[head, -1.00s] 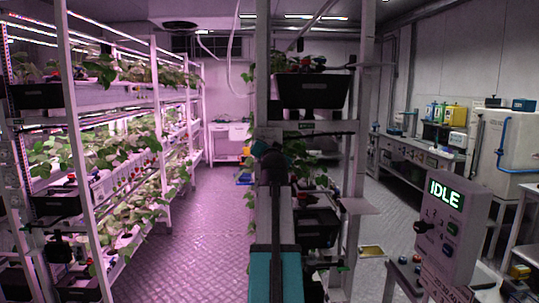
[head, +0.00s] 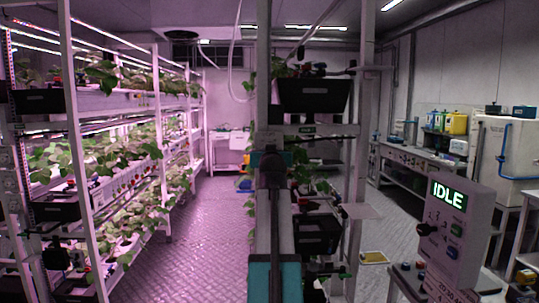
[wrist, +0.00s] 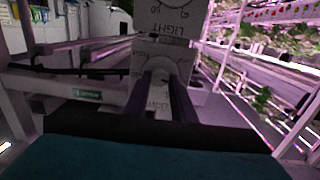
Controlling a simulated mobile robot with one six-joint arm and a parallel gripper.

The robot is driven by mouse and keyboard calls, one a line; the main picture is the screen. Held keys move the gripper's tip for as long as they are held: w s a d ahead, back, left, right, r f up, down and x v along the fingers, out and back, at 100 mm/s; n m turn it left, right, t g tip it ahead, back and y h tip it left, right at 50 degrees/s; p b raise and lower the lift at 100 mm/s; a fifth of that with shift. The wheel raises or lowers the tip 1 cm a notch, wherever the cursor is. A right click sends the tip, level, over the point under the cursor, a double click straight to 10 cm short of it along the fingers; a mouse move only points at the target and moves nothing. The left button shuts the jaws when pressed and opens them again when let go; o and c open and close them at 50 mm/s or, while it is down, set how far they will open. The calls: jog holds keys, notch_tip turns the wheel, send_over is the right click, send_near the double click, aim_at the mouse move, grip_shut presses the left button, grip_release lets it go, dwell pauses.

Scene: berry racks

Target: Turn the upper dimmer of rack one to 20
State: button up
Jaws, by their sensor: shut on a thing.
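In the wrist view, my gripper (wrist: 161,80) reaches up the picture, its two dark fingers on either side of the middle of a white dimmer plate (wrist: 164,52). The plate has a rounded scale and a LIGHT label that reads upside down. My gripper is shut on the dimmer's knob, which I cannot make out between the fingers. A second plate (wrist: 171,13) with part of a round dial shows beyond it at the top edge. The scale numbers and knob setting are too small to read. In the head view my own arm hides the dimmer and the fingers.
In the head view a black bin (head: 313,97) sits on the rack beside my arm, with another bin (head: 317,234) lower. A grey control box (head: 447,235) reading IDLE stands at right. A planted rack (head: 155,130) lines the left, beyond a clear aisle floor (head: 200,220).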

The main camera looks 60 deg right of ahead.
jog(key=o, duration=1.1)
jog(key=shift+c, duration=0.2)
jog(key=shift+s+a, duration=0.1)
jog(key=b+v, duration=0.1)
jog(key=v, duration=1.2)
jog(key=shift+s+a+b, duration=0.15)
jog(key=shift+a+b, duration=0.1)
jog(key=shift+b, duration=0.15)
